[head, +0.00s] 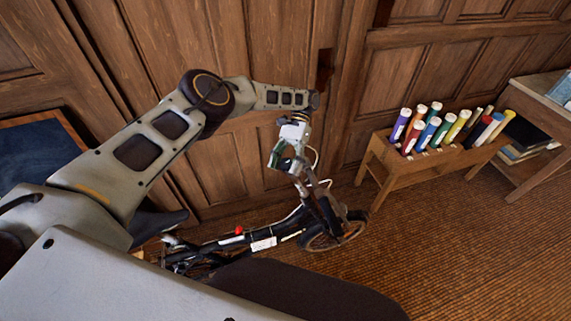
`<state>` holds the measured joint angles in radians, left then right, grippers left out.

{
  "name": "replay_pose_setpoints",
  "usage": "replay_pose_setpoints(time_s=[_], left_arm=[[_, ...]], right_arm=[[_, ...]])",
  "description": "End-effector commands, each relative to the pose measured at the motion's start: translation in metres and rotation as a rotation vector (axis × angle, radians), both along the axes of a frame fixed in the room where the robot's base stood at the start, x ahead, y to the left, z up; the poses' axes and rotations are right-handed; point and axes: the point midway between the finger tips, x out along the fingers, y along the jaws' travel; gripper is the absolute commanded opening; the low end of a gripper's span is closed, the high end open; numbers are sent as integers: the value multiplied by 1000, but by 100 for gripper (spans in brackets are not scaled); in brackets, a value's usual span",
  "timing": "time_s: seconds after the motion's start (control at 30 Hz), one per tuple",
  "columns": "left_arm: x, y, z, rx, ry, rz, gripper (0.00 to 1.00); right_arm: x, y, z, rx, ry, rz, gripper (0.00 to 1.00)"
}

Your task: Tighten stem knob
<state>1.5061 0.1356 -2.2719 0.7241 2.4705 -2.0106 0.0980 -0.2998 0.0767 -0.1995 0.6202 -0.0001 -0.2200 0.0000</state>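A dark folding bicycle (262,243) stands low in front of the wooden panelling. Its front wheel (336,232) is at the right and its stem (318,200) rises up and left toward my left gripper. A small red part (239,230) shows on its frame. My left arm reaches in from the left and bends down. My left gripper (286,163) is at the upper end of the stem. The gripper overlaps the stem top, so I cannot tell whether it touches or grips anything. The stem knob cannot be made out. My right gripper is not in view.
A wooden rack (400,167) holding several coloured tubes stands right of the bicycle. A table (540,98) with a lower shelf is at the far right. A dark blue board (38,152) is at the left. The brown carpet (470,250) at the lower right is clear.

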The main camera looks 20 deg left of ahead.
Motion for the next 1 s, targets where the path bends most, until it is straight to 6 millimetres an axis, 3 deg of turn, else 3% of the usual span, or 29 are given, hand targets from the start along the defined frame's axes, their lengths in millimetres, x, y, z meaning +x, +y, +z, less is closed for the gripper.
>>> replay_pose_setpoints(time_s=[0.47,1.0], left_arm=[[1,0,5,0,-2,0,60],[0,0,48,0,-1,-1,60]], right_arm=[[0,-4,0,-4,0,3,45],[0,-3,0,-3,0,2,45]])
